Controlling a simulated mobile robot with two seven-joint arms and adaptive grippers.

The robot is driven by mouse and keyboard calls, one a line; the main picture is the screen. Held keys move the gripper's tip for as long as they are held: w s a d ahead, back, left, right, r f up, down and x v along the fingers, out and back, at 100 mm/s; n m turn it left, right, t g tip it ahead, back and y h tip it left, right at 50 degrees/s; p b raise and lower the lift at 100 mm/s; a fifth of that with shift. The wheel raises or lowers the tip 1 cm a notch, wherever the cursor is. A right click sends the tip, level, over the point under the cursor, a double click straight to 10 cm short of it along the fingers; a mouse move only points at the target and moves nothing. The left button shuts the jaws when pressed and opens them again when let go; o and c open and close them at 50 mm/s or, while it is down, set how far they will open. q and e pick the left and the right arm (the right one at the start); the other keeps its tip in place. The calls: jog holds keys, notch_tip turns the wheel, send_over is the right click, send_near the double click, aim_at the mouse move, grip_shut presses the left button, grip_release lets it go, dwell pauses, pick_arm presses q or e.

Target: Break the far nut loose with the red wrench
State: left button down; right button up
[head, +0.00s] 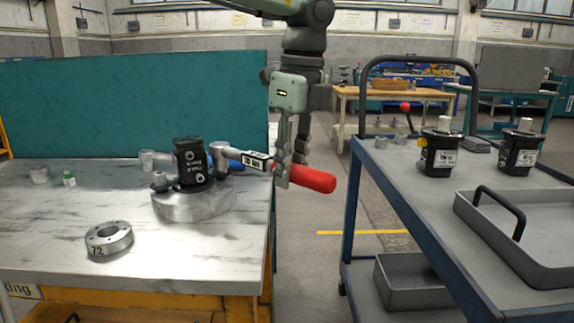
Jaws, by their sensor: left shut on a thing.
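The red wrench (315,178) has a red handle, a labelled middle and a silver head. My left gripper (284,178) is shut on it near the inner end of the handle. The wrench lies across the table's right edge, its head (219,149) at the right far side of the black hydraulic motor (192,160). The motor stands upright on a round grey base (195,208). A near nut (160,180) shows at the motor's front left. The far nut is not clearly visible; I cannot tell whether the wrench head sits on it. My right gripper is not in view.
A blue cart (400,200) with more motors and a grey tray (520,262) stands right, across a floor gap.

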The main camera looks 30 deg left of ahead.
pick_arm(q)
jog(key=shift+d+f, duration=0.1)
jog(key=shift+f, duration=0.15)
jog(key=shift+w+n+p, duration=1.2)
jog(key=shift+w, duration=0.55)
jog(key=shift+w, duration=0.1)
jog(key=shift+w+n+g+p, duration=0.3)
jog(key=shift+w, duration=0.05)
jog(key=shift+s, duration=0.2)
jog(key=shift+r, duration=0.25)
